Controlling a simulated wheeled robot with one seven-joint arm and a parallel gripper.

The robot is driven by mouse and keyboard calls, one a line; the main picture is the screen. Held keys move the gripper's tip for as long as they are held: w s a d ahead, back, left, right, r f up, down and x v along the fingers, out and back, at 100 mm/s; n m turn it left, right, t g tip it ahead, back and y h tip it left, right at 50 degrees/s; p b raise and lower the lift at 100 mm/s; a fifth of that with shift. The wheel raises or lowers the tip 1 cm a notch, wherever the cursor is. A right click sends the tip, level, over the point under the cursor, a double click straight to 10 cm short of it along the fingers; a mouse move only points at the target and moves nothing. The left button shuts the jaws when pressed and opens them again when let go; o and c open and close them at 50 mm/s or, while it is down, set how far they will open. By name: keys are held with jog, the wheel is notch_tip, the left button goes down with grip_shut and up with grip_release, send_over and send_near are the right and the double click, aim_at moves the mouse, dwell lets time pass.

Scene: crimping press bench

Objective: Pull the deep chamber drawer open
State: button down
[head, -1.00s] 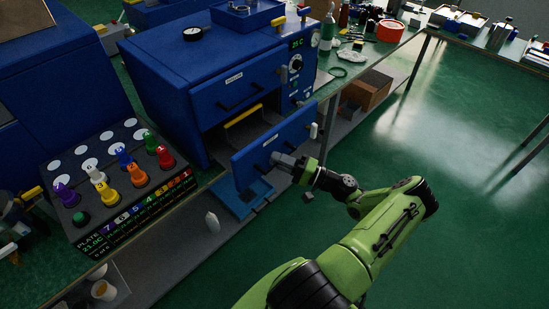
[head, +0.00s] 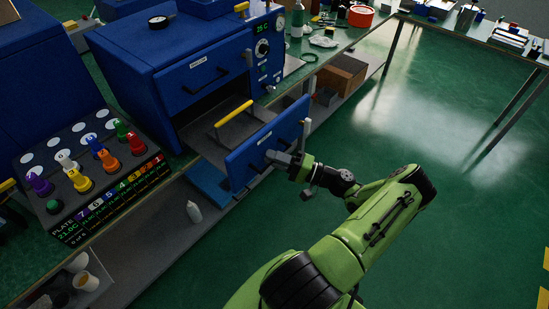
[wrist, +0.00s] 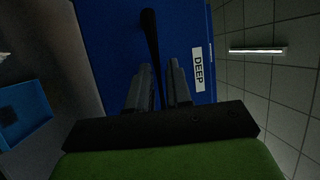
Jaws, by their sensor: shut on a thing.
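The deep chamber drawer (head: 250,150) is the lower drawer of the blue press cabinet (head: 175,75). It stands well out from the cabinet, and its grey inside shows behind the blue front. In the wrist view its blue front (wrist: 115,45) carries a white label reading DEEP (wrist: 198,69) and a black bar handle (wrist: 150,35). My gripper (head: 272,157) is at the drawer front. In the wrist view its two fingers (wrist: 160,80) are shut on the handle, one on each side. The fingertips and grasped part of the handle are partly hidden in the head view.
The upper drawer (head: 195,70) is shut. A rack with coloured knobs (head: 90,170) is at left. The green floor at right is clear.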

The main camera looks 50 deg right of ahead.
jog(key=c, duration=1.1)
grip_release()
jog(key=b+v, duration=0.2)
jog(key=v, duration=1.3)
jog(key=shift+s+d+f, duration=0.1)
jog(key=shift+s, duration=0.25)
